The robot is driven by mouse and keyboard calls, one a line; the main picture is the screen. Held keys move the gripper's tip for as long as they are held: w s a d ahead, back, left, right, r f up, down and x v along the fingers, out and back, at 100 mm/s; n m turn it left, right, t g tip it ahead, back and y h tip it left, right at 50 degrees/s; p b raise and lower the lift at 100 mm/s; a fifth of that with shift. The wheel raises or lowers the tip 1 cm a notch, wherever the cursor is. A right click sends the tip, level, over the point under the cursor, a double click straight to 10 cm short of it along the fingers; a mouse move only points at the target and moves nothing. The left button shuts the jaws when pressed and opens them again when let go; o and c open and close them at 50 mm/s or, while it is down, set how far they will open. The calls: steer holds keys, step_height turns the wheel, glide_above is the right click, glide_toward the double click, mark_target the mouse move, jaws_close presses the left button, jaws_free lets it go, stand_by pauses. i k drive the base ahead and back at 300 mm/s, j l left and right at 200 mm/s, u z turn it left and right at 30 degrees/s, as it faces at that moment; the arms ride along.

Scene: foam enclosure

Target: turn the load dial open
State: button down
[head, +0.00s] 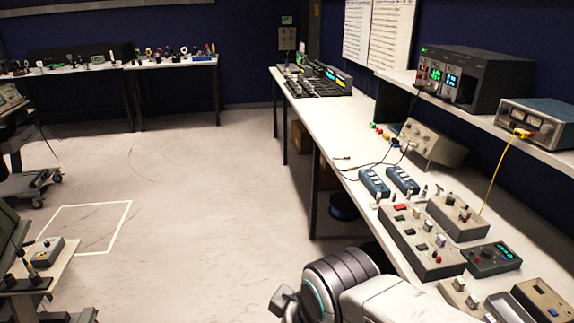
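Several control boxes stand on the near part of the long white bench at the right. One is a long grey panel (421,241) with red and pale knobs or switches. Behind it is a smaller grey box (457,217) with upright knobs. A dark box (492,259) with a green lit display and small knobs sits to the right. I cannot tell which knob is the load dial, or how it is set; labels are too small to read. My arm shows at the bottom middle, left of these boxes. The fingers of my gripper are not in view.
Blue-grey modules (374,182), a tilted instrument (434,143) and dark cables lie farther back on the bench (345,148). A shelf above holds a black unit (475,78) and a blue meter (538,122) with a yellow cable. Open floor (185,190) lies left; a cart (40,255) stands lower left.

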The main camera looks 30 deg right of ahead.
mark_target(450, 200)
steer(key=z, duration=1.8)
steer(key=i+j+u, duration=0.25)
steer(key=j, duration=0.15)
steer(key=j+u, duration=0.3)
steer(key=i+j+u, duration=0.25)
steer(key=i+l+u, duration=0.2)
steer(key=i+u, duration=0.15)
steer(key=i+l+u, duration=0.55)
